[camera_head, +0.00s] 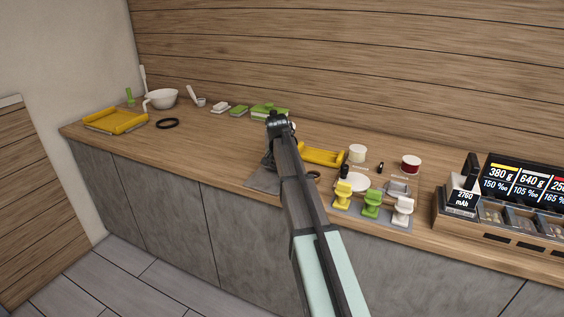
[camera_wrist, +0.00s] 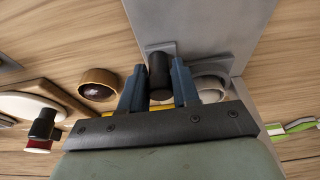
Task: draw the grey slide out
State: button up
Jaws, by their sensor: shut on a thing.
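The grey slide (camera_wrist: 205,25) is a flat grey panel that runs up to the top edge of the wrist view. A black cylindrical knob (camera_wrist: 160,72) stands at its near end. My gripper (camera_wrist: 158,88) has its two blue fingers on either side of this knob, shut on it. In the head view, a grey flat part (camera_head: 262,181) shows near the front edge of the counter, below my gripper (camera_head: 268,160). The arm hides much of this spot, and the knob cannot be made out there.
A yellow tray (camera_head: 322,154) lies to the right of my arm. Yellow, green and white holders (camera_head: 371,204) stand near the front edge. A brown ring (camera_wrist: 98,85) and a round white plate (camera_wrist: 35,107) are left of the fingers. The left counter has free room.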

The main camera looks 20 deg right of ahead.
jog(key=shift+s+a, duration=2.9)
jog(key=o, duration=0.8)
jog(key=shift+r, duration=0.1)
notch_tip(320, 180, up, 7)
jog(key=shift+f, duration=0.1)
jog(key=v, duration=1.3)
jog(key=shift+r, duration=0.35)
